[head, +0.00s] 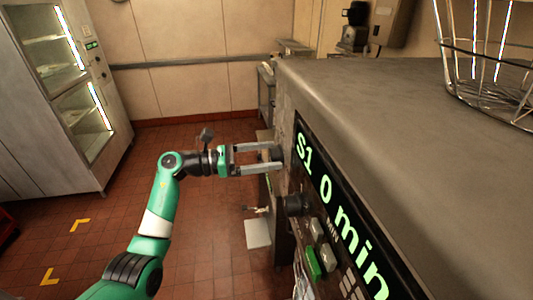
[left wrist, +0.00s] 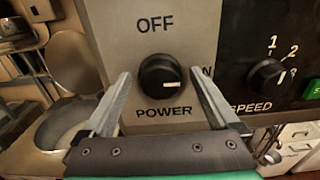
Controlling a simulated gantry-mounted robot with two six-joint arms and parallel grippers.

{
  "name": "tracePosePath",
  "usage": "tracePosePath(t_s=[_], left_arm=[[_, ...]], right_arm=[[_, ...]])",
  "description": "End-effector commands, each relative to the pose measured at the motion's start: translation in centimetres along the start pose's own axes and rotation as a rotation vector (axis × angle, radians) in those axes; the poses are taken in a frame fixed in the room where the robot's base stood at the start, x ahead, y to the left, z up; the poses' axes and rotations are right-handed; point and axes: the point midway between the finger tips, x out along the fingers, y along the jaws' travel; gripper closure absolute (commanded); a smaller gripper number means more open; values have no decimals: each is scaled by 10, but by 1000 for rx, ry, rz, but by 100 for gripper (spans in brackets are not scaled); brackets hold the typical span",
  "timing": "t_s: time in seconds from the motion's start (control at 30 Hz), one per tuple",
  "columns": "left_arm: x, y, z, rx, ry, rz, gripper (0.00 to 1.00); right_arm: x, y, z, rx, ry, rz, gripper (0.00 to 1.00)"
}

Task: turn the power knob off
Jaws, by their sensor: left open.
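The power knob (left wrist: 161,76) is round and black, on a grey panel with OFF printed above it and POWER below. Its white mark points right, towards a label whose last letter N shows; the rest is behind a finger. My left gripper (head: 268,158) is open at the machine's front face in the head view. In the left wrist view its fingers stand to the left and right of the knob, with a visible gap on each side. My right gripper is not in view.
A black speed knob (left wrist: 268,76) with numbers is to the right of the power knob. The lit display (head: 340,215) reads "S1 0 min", with buttons below. A wire basket (head: 492,95) stands on the machine top (head: 400,110). Open tiled floor lies left.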

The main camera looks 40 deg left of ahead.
Motion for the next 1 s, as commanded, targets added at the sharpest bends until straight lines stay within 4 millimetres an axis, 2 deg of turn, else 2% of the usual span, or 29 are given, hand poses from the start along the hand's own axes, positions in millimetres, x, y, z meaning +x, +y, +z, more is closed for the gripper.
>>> tracePosePath(t_s=[0.2,0.23,0.6,0.7,1.0], left_arm=[[1,0,0,1,0,0,6],[1,0,0,0,0,0,9],[0,0,0,0,0,0,76],[0,0,0,0,0,0,91],[0,0,2,-35,0,0,91]], right_arm=[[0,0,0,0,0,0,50],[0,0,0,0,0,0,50],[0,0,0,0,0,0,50],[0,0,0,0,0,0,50],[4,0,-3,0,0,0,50]])
